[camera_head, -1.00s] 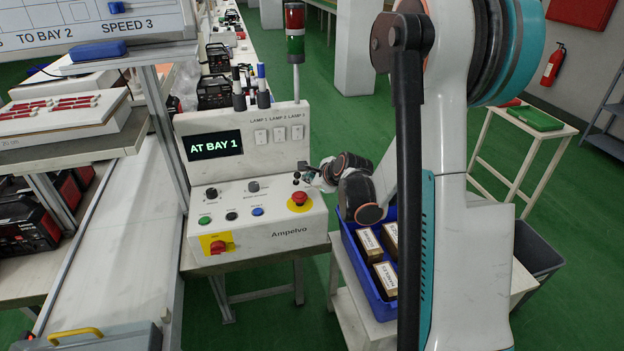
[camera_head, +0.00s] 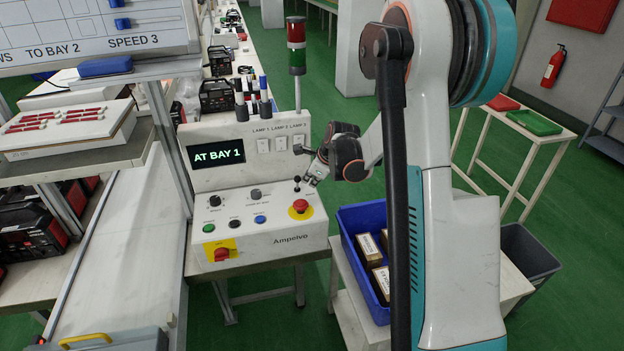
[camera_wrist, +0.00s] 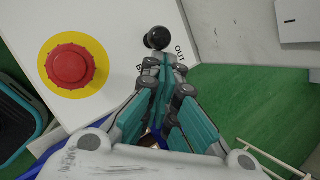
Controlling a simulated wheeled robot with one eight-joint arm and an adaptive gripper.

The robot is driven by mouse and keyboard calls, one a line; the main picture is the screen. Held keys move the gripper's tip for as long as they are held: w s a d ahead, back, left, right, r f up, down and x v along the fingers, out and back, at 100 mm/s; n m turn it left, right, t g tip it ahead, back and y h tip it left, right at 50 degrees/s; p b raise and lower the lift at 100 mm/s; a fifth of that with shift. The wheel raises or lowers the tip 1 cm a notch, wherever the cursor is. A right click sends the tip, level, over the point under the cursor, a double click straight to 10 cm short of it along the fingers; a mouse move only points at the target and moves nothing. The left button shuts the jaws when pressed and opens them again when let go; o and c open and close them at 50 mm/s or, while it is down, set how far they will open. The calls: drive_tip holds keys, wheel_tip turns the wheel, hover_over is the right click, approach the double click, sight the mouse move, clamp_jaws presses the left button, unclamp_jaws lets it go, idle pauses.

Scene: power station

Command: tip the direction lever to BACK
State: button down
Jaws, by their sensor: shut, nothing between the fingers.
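The control console (camera_head: 258,222) stands in the middle of the head view, with its display reading AT BAY 1. The direction lever is a small stick with a black ball knob (camera_wrist: 157,38), on the panel's right side near the red stop button (camera_wrist: 70,67). Lettering that includes OUT shows beside it in the wrist view; the other label is partly hidden by my gripper. My gripper (camera_wrist: 164,68) is shut and empty, its fingertips close beside the knob. I cannot tell whether they touch it. In the head view the lever (camera_head: 297,183) shows small beside my gripper (camera_head: 314,177).
A blue crate (camera_head: 346,238) with boxes stands right of the console.

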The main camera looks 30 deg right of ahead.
drive_tip(key=shift+w+d+r+g+y+p, duration=0.1)
drive_tip(key=shift+w+r+g+y+p, duration=0.1)
drive_tip(key=shift+w+g+p, duration=0.3)
drive_tip(key=shift+w+d+r+g+y+p, duration=0.1)
drive_tip(key=shift+w+r+g+y+p, duration=0.2)
drive_tip(key=shift+g, duration=0.4)
drive_tip(key=shift+w+d+f+g, duration=0.1)
drive_tip(key=shift+w+g, duration=0.25)
drive_tip(key=shift+g, duration=0.15)
drive_tip(key=shift+f, duration=0.1)
drive_tip(key=shift+s, duration=0.1)
drive_tip(key=shift+r+p, duration=0.35)
drive_tip(key=shift+r, duration=0.55)
